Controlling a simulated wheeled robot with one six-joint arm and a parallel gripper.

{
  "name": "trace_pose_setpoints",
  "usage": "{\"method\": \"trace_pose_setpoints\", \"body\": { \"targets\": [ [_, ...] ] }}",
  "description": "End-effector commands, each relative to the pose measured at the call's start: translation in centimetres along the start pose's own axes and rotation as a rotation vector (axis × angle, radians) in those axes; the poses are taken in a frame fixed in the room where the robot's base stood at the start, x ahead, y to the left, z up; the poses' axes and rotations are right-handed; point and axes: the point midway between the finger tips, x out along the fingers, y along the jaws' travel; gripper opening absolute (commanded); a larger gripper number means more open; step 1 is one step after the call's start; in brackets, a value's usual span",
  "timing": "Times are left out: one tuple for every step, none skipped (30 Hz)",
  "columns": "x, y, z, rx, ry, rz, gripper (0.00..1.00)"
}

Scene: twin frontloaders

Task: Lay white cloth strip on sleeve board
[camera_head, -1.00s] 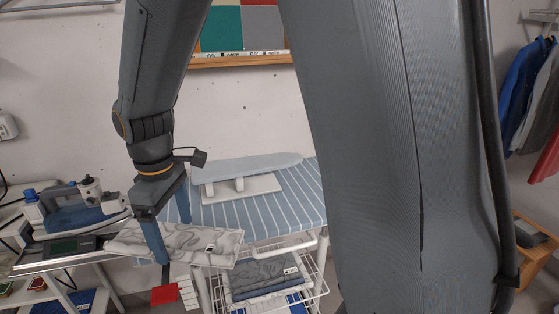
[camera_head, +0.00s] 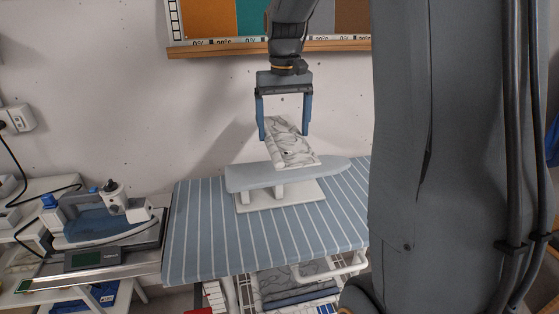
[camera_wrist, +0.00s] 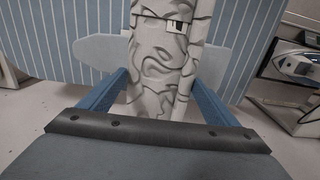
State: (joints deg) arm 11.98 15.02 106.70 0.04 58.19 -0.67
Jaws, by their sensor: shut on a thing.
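The white cloth strip (camera_head: 291,146), patterned with grey swirls, is gripped between the blue fingers of my gripper (camera_head: 285,122). It slants from the fingers down toward the front, above the sleeve board (camera_head: 243,177); whether its lower end touches the board cannot be told. In the wrist view the strip (camera_wrist: 165,60) runs away between the fingers (camera_wrist: 155,88), with a small black-and-white tag on it. The pale sleeve board shows on both sides of it (camera_wrist: 100,47). The sleeve board stands level on a white base on the striped ironing board (camera_head: 205,240).
An iron (camera_head: 95,220) stands on a side table at the left, next to a small device with a display (camera_head: 97,258). A wire basket with folded cloth (camera_head: 290,285) hangs below the ironing board. A wall chart (camera_head: 220,22) is behind my arm.

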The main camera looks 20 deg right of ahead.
Motion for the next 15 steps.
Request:
{"method": "trace_pose_setpoints", "body": {
  "targets": [
    [0.6,0.2,0.1,0.006,-0.005,0.000,0.62],
    [1.2,0.2,0.2,0.007,-0.006,0.000,0.62],
    [1.9,0.2,0.2,0.008,-0.007,0.000,0.62],
    [2.5,0.2,0.2,0.007,-0.007,0.000,0.62],
    [3.0,0.2,0.2,0.007,-0.006,0.000,0.62],
    [3.7,0.2,0.2,0.007,-0.007,0.000,0.62],
    [4.2,0.2,0.2,0.006,-0.005,0.000,0.62],
    [4.6,0.2,0.2,0.006,-0.005,0.000,0.62],
    [5.0,0.2,0.2,0.006,-0.005,0.000,0.62],
    [5.3,0.2,0.1,0.005,-0.003,0.000,0.62],
    [5.5,0.2,0.1,0.005,-0.003,0.000,0.62],
    [5.8,0.2,0.1,0.005,-0.003,0.000,0.62],
    [6.0,0.1,0.1,0.004,-0.003,0.000,0.62],
    [6.4,0.1,0.1,0.004,-0.004,0.000,0.62],
    [7.0,0.1,0.2,0.004,-0.006,0.000,0.62]
  ]
}}
